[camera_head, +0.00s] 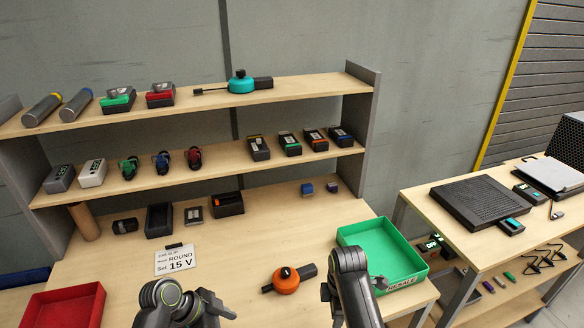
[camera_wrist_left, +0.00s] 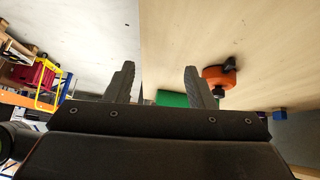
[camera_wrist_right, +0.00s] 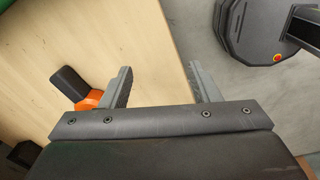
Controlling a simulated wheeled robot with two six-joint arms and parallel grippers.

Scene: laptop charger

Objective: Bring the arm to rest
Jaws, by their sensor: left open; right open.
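My left arm shows at the bottom of the head view, and its gripper (camera_wrist_left: 160,85) is open and empty in the left wrist view. My right arm comes in at the bottom centre of the head view, and its gripper (camera_wrist_right: 161,88) is open and empty, over the table's front edge. A round orange device with a black handle (camera_head: 286,281) lies on the table between the arms. It also shows in the left wrist view (camera_wrist_left: 217,77) and partly in the right wrist view (camera_wrist_right: 90,100). Neither gripper touches it.
A green tray (camera_head: 345,232) stands at the table's right and a red tray (camera_head: 97,296) at the left. A white card reading "ROUND Set 15 V" (camera_head: 175,259) lies near the middle. Shelves (camera_head: 225,170) behind hold several devices. A side bench (camera_head: 428,214) stands at right.

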